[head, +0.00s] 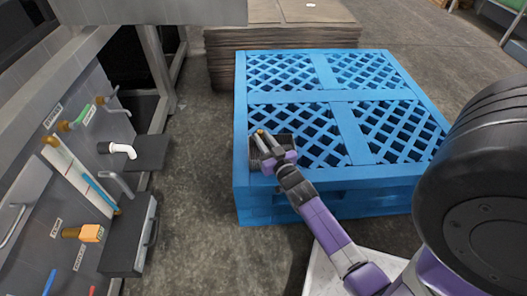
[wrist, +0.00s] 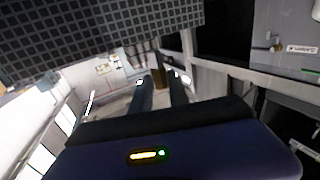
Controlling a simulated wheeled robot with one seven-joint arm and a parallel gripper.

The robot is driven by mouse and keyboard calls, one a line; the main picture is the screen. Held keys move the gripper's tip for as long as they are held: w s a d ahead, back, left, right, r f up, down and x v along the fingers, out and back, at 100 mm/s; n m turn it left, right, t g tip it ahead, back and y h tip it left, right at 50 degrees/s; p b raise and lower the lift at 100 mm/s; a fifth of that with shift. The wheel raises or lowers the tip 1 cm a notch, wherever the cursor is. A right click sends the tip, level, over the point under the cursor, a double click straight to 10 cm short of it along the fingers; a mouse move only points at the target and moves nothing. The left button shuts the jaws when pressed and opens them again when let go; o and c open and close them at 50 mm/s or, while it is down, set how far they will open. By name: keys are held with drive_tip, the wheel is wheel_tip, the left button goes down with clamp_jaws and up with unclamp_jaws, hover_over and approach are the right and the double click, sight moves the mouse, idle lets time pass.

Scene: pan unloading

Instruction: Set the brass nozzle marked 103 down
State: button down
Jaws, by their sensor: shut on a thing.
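My gripper (head: 268,147) is over the near left edge of the blue pallet in the head view, its fingers pointing up-left in the picture. A small brass-coloured piece, which I take to be the nozzle (head: 261,132), shows at the fingertips. In the wrist view, the two dark fingers (wrist: 160,88) have a brownish piece (wrist: 158,72) between their tips. The gripper is shut on it. The marking 103 is not readable. I cannot tell from these views whether the nozzle touches anything below.
The slatted blue pallet (head: 262,98) lies under and behind my gripper. A stack of brown sheets (head: 225,65) stands behind it. Bare floor (head: 195,190) lies between.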

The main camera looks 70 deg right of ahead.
drive_tip(key=shift+f+b, duration=1)
drive_tip(key=shift+f, duration=1.15)
drive_tip(key=shift+f+b, duration=0.35)
drive_tip(key=shift+f, duration=0.05)
drive_tip(key=shift+f, duration=0.15)
